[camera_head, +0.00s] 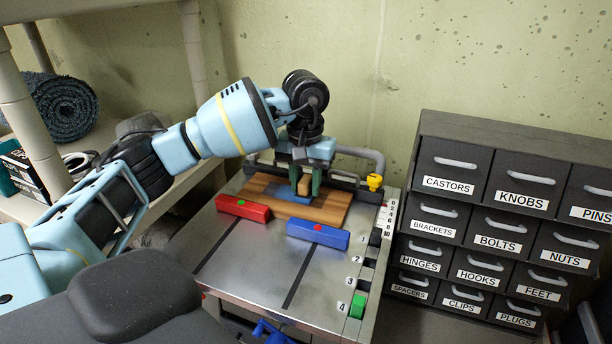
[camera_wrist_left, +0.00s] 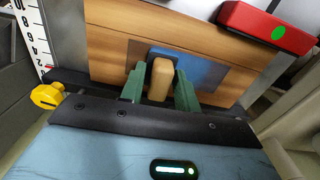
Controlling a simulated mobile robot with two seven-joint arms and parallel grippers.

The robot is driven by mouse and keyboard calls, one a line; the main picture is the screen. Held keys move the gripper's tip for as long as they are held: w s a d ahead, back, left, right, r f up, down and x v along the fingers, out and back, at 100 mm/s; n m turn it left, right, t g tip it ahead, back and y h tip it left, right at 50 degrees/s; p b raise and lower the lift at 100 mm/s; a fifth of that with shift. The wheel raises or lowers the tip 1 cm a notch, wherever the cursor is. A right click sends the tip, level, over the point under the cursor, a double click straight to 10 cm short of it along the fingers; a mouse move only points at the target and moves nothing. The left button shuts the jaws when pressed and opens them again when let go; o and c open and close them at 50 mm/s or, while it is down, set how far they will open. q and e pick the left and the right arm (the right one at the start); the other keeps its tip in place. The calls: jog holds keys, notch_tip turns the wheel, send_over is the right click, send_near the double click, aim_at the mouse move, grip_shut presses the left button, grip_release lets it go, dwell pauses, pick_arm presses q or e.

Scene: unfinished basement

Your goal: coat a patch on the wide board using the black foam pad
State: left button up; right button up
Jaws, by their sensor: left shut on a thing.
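The wide wooden board (camera_head: 328,207) lies flat at the back of the metal-topped bench and also shows in the left wrist view (camera_wrist_left: 112,50). A blue coated patch (camera_head: 262,193) is on it, seen right of the pad in the left wrist view (camera_wrist_left: 203,70). My left gripper (camera_head: 305,186) is over the board, its green fingers shut on the tan wooden handle (camera_wrist_left: 159,80) of the foam pad. The pad's dark edge (camera_wrist_left: 152,52) shows behind the handle, low over the patch; I cannot tell whether it touches. My right gripper is not in view.
A red bar (camera_head: 242,207) with a green dot and a blue bar (camera_head: 318,234) with a red dot lie at the board's front edge. A yellow knob (camera_head: 375,181) stands at the back right. The front bench top is clear. A labelled drawer cabinet (camera_head: 495,222) stands right.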

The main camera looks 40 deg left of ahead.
pick_arm(q)
jog(key=shift+s+d+p, duration=0.15)
jog(key=shift+s, duration=0.4)
jog(key=shift+s+d+p, duration=0.15)
jog(key=shift+s, duration=0.35)
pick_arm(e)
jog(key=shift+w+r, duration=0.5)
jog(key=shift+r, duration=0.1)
pick_arm(q)
jog(key=shift+d+f, duration=0.1)
jog(key=shift+w+d, duration=0.3)
jog(key=shift+d, duration=0.45)
jog(key=shift+w+a+b, duration=0.25)
jog(key=shift+w+b, duration=0.15)
jog(key=shift+w, duration=0.25)
jog(key=shift+w+a+f+b, duration=0.1)
jog(key=shift+w+a+b, duration=0.1)
jog(key=shift+w, duration=0.25)
jog(key=shift+w+a+b, duration=0.1)
jog(key=shift+w+b, duration=0.1)
jog(key=shift+w, duration=0.25)
jog(key=shift+w+a, duration=0.1)
jog(key=shift+w, duration=0.25)
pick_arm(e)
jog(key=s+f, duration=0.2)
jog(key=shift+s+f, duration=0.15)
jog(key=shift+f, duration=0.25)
